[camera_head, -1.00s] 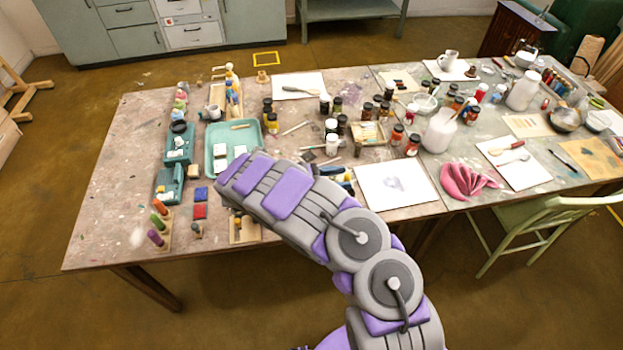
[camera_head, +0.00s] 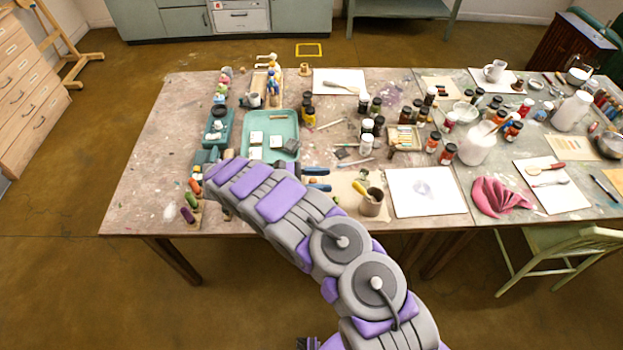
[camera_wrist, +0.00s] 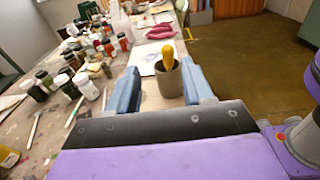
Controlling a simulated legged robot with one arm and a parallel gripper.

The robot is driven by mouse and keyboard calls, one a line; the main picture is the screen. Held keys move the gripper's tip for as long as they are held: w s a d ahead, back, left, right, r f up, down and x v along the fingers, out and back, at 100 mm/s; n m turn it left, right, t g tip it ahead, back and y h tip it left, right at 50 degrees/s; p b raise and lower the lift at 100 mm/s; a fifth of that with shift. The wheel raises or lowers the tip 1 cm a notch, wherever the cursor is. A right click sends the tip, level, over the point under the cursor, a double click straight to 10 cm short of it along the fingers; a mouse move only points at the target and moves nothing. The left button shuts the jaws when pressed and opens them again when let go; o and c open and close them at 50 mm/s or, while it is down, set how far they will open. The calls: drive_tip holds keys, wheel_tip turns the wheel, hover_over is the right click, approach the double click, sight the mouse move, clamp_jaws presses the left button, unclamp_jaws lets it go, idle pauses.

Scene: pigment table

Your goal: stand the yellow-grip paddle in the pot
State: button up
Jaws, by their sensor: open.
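The small grey-brown pot (camera_head: 372,205) stands upright near the front edge of the table, left of a white sheet. The yellow grip of the paddle (camera_head: 359,188) sticks up out of the pot's mouth and leans left against the rim. Its lower part is hidden inside the pot. My gripper (camera_head: 329,180) is open and empty, just left of the pot, with its blue fingers pointing right. In the wrist view the pot (camera_wrist: 167,82) and yellow grip (camera_wrist: 168,57) show ahead, between the spread fingers and apart from them.
A white sheet (camera_head: 428,193) lies right of the pot, with a pink cloth (camera_head: 500,196) beyond it. Several jars (camera_head: 368,126) and a green tray (camera_head: 288,128) stand behind. My arm covers part of the left front table.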

drive_tip(key=shift+s+a+r, duration=0.1)
drive_tip(key=shift+a, duration=1.1)
idle(0.4)
